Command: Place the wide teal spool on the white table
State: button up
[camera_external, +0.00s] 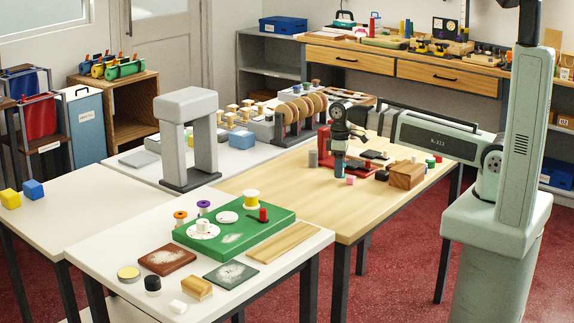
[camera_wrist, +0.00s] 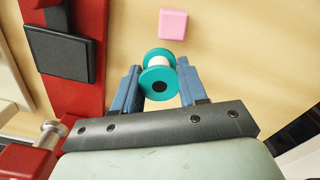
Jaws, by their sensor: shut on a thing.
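A teal spool (camera_wrist: 157,80) with a white middle and a dark centre hole is between the blue fingers of my gripper (camera_wrist: 160,72) in the wrist view. The fingers are shut on it. In the external view my gripper (camera_external: 340,168) points down over the wooden table (camera_external: 265,183), and the spool is too small to make out. Whether the spool touches the table is not clear. White tabletops show at the front (camera_external: 110,246), at the left (camera_external: 60,222) and behind the grey arch.
A pink block (camera_wrist: 173,24) lies on the wood near the spool. A red stand (camera_wrist: 90,60) with a black pad is close on the left. A wooden block (camera_external: 406,175) stands right of my gripper. A green board (camera_external: 240,222) with spools covers part of the front white table.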

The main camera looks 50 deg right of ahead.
aim_at(332, 178)
notch_tip(332, 178, up, 8)
jog(key=shift+f, duration=0.2)
jog(key=shift+r, duration=0.4)
jog(key=shift+m, duration=0.4)
jog(key=shift+w+r+m, duration=0.1)
jog(key=shift+r+m, duration=0.05)
jog(key=shift+m, duration=0.65)
jog(key=shift+w+r+m, duration=0.15)
jog(key=shift+w+m, duration=0.2)
jog(key=shift+m, duration=0.05)
jog(key=w+d+r+m, duration=0.1)
jog(key=w+d+m, duration=0.1)
jog(key=d, duration=0.6)
jog(key=shift+w+r, duration=0.25)
jog(key=shift+r, duration=0.05)
jog(key=a+f+n, duration=0.1)
jog(key=a, duration=0.6)
jog(key=shift+s+a+f+n, duration=0.25)
jog(key=shift+s+a+n, duration=0.05)
jog(key=shift+s, duration=0.1)
jog(key=shift+w+a+f+n, duration=0.1)
jog(key=shift+f+n, duration=0.5)
jog(key=shift+f, duration=1.1)
jog(key=shift+f+n, duration=0.6)
jog(key=shift+f, duration=1.15)
jog(key=shift+w+a+f+n, duration=0.1)
jog(key=shift+f+n, duration=0.5)
jog(key=shift+f, duration=1.1)
